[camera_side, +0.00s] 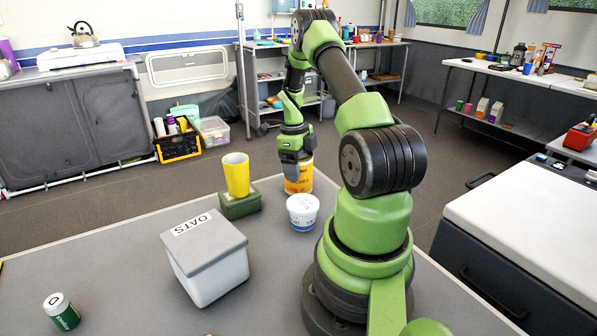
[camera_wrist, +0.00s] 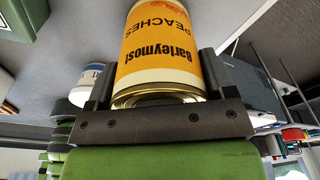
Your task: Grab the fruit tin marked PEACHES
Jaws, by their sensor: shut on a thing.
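The fruit tin is a metal can with a yellow-orange label. In the wrist view the tin (camera_wrist: 160,45) reads "Barleymost" and "PEACHES", upside down in the picture. It lies between the two fingers of my gripper (camera_wrist: 155,88), which is shut on it. In the side view my gripper (camera_side: 295,157) is above and around the top of the tin (camera_side: 299,182), at the far edge of the grey table. The gripper and arm hide part of the tin there. I cannot tell whether its base touches the table.
A white tub (camera_side: 303,212) stands close in front of the tin. A yellow cup (camera_side: 236,174) sits on a green box (camera_side: 240,205) to the left. An OATS box (camera_side: 206,262) and a green-and-white can (camera_side: 61,311) stand nearer. The table (camera_side: 120,270) is clear between them.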

